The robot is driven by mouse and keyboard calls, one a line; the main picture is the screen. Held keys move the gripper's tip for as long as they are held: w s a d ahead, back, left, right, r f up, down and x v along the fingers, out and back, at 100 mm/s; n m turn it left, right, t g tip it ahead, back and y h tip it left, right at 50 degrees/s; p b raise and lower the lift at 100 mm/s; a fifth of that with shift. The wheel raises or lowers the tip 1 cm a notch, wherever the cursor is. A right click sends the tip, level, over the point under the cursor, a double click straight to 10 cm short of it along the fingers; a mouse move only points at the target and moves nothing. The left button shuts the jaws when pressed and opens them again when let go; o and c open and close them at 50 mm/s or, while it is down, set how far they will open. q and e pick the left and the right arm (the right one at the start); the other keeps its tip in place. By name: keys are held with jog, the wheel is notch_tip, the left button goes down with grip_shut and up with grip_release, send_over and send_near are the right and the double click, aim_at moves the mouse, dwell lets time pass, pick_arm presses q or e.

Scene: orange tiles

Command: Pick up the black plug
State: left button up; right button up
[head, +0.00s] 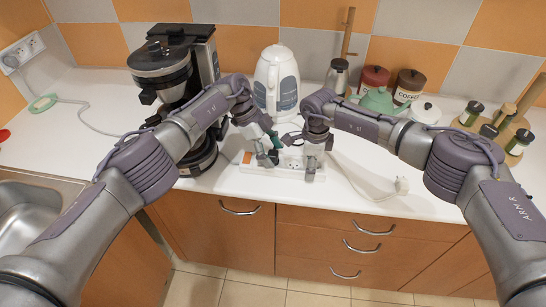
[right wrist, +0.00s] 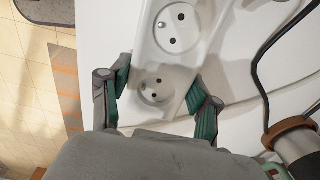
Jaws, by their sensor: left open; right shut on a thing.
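A white power strip (head: 285,165) lies along the counter's front; its round sockets show in the right wrist view (right wrist: 163,58). My right gripper (head: 312,165) is shut on the strip, with one finger on each side of it, as the right wrist view also shows (right wrist: 157,100). My left gripper (head: 268,157) is open, pointing down at the strip just left of the right one. A black cable (right wrist: 262,62) curves beside the strip in the right wrist view. I cannot clearly make out the black plug; the grippers hide part of that area.
A white kettle (head: 277,80) stands behind the grippers, and a coffee maker (head: 165,70) stands to their left. Jars and a green teapot (head: 383,101) are at the back right. A sink (head: 28,215) is at left.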

aim_at(273, 153)
pick_arm(q)
jog(key=shift+d+f, duration=0.15)
jog(key=shift+f, duration=0.1)
grip_shut()
dwell(0.3)
notch_tip(273, 153, up, 10)
jog(key=shift+r, duration=0.25)
